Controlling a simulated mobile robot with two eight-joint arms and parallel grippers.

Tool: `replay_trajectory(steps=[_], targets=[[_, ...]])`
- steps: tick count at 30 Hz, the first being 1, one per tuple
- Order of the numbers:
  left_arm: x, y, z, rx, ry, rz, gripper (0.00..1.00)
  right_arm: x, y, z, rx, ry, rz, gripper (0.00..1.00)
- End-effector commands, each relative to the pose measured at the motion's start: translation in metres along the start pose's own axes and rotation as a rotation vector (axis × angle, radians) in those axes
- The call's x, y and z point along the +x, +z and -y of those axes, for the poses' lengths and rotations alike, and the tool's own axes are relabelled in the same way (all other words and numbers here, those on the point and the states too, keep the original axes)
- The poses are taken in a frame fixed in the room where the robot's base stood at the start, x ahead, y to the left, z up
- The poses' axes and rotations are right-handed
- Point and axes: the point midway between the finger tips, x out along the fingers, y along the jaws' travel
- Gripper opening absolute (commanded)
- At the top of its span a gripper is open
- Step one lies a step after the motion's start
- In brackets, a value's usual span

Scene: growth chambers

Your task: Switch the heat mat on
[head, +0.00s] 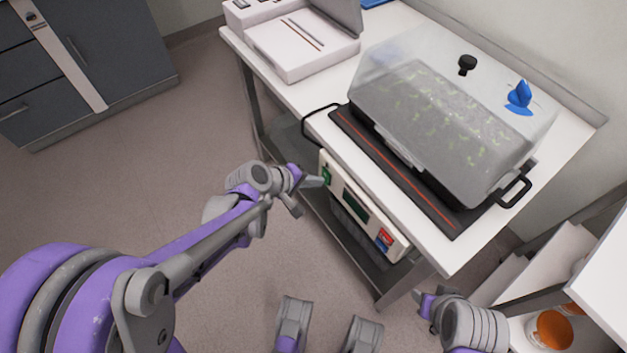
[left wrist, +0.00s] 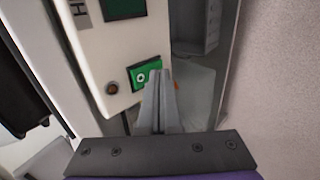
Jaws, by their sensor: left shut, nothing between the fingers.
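The heat mat (head: 345,125) is a dark slab with an orange line along its front, lying on the white bench under a clear-lidded seedling tray (head: 440,120). A cream control box (head: 340,180) hangs below the bench's front edge, with a green switch (head: 326,175) at its left end. The left wrist view shows the green switch (left wrist: 145,73) close up, partly covered by my fingers. My left gripper (head: 312,183) is shut and empty, its tips right by the switch; I cannot tell if they touch. My right gripper (head: 425,303) is at the lower right, its jaws unclear.
The box also has a dark display (head: 355,205) and a red and blue control (head: 385,240). A small round dark orange knob or lamp (left wrist: 112,88) sits beside the switch. A white device (head: 290,45) stands on the bench's far left. The floor to the left is clear.

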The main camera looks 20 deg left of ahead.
Motion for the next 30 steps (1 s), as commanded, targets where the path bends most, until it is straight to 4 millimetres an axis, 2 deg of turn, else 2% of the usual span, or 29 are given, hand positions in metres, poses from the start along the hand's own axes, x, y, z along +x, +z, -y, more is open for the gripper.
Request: replay_trajectory(steps=[8, 20, 30], targets=[[0.003, 0.0, -0.001, 0.0, 0.0, 0.0, 0.0, 0.0, 0.0, 0.0, 0.0, 0.0, 0.0, 0.46], [-0.008, 0.0, -0.013, 0.0, 0.002, 0.0, 0.0, -0.014, -0.003, 0.0, 0.0, 0.0, -0.004, 0.46], [-0.008, 0.0, -0.013, 0.0, 0.0, 0.0, 0.0, -0.014, -0.003, 0.0, 0.0, 0.0, -0.004, 0.46]])
